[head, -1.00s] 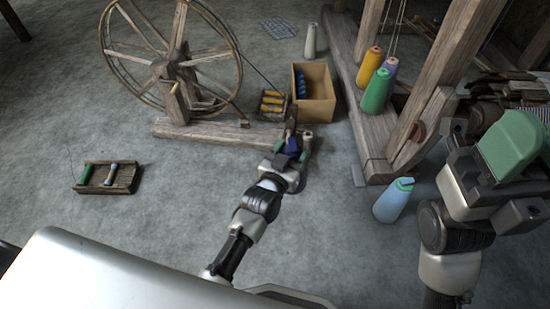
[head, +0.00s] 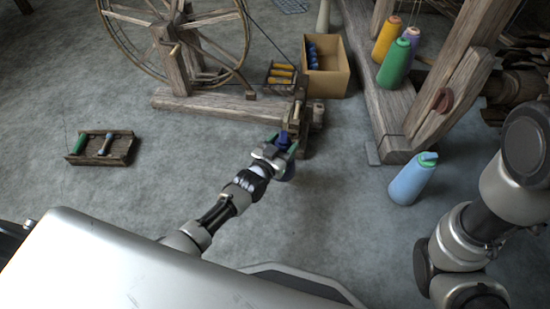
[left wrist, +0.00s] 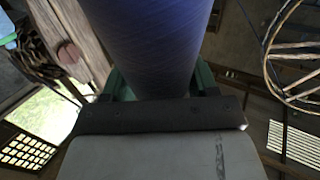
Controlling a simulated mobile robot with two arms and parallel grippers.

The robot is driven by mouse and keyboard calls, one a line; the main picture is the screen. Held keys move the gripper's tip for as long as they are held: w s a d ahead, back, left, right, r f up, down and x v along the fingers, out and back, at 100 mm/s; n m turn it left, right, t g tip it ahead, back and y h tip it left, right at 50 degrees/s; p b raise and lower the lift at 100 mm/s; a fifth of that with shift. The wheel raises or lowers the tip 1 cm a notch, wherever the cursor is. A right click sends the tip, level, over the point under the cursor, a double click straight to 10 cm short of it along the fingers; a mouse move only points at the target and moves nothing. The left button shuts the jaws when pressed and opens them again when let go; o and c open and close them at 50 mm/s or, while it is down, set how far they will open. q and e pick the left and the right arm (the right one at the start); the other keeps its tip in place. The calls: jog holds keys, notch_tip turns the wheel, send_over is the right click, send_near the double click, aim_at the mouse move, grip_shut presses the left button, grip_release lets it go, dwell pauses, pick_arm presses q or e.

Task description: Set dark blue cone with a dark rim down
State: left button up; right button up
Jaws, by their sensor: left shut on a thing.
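The dark blue cone (head: 284,139) is between the fingers of my left gripper (head: 281,147), in front of the end of the spinning wheel's wooden base. In the left wrist view the cone (left wrist: 152,45) fills the top middle, and the green-sided fingers of my left gripper (left wrist: 160,83) are shut on it. Its dark rim cannot be made out, and its lower part is hidden by the gripper. I cannot tell whether it touches the floor. My right gripper is out of view; only right arm links show at the right edge.
The spinning wheel base (head: 220,105) lies behind the gripper. A cardboard box (head: 328,82) with blue items and a small rack of yellow bobbins (head: 281,76) stand farther back. A wooden tray (head: 122,150) lies left, with bare floor between.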

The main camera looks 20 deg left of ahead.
pick_arm(q)
jog(key=a+f, duration=0.1)
jog(key=a+f+b, duration=0.1)
jog(key=shift+w+a+b, duration=0.3)
jog(key=shift+a, duration=0.1)
notch_tip(320, 180, down, 4)
jog(key=b, duration=0.4)
jog(key=shift+r, duration=0.2)
jog(key=shift+f, duration=0.15)
jog(key=o, duration=1.5)
jog(key=shift+f, duration=0.1)
jog(key=shift+c, duration=0.2)
